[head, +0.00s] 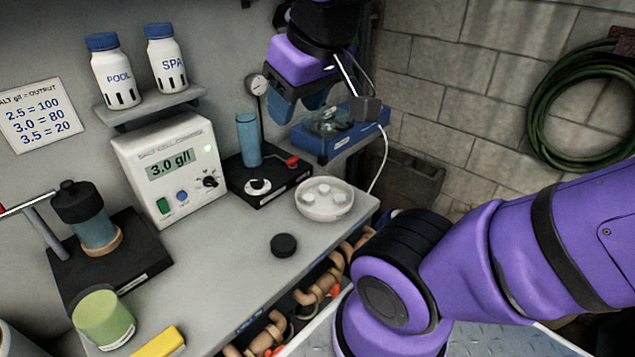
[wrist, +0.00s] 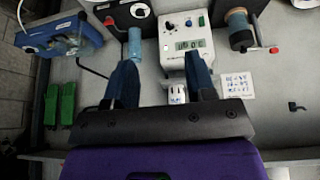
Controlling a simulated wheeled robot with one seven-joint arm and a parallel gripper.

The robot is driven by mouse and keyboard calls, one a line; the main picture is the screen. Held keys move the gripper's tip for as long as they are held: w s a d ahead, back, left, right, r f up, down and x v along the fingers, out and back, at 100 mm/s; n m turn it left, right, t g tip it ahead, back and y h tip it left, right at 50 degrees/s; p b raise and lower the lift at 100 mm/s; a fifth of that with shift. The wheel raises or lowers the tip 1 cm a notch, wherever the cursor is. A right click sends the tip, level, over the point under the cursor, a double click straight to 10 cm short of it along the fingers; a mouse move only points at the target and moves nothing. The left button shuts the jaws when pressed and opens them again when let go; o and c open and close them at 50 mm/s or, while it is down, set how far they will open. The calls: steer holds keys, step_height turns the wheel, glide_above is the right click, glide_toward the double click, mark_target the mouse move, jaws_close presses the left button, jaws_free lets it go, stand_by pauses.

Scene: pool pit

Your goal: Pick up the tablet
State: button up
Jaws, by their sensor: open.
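Several small white round tablets (head: 322,188) sit in a shallow white dish (head: 325,214) near the right end of the bench in the head view. The dish does not show clearly in the wrist view. My gripper (head: 302,104) is open and empty, high above the back right of the bench, above and behind the dish and apart from it. In the wrist view its two blue fingers (wrist: 162,72) are spread wide, with nothing held between them.
A white meter box (head: 170,168) and a black stand with a blue cylinder (head: 249,140) stand left of the dish. A blue tray (head: 340,142) is behind it. A black disc (head: 284,245) lies in front. Two bottles (head: 115,72) stand on a shelf.

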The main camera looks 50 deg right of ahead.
steer(key=w+d+f+n+g+h, duration=0.1)
steer(key=w+d+f+g, duration=0.1)
steer(key=w+d+f, duration=0.4)
steer(key=n+g+y, duration=0.1)
steer(key=n+g, duration=0.2)
steer(key=n, duration=0.2)
glide_above(339, 197)
step_height(339, 197, down, 23)
steer(key=shift+f, duration=5.7)
steer(key=c, duration=0.7)
steer(key=shift+r, duration=0.15)
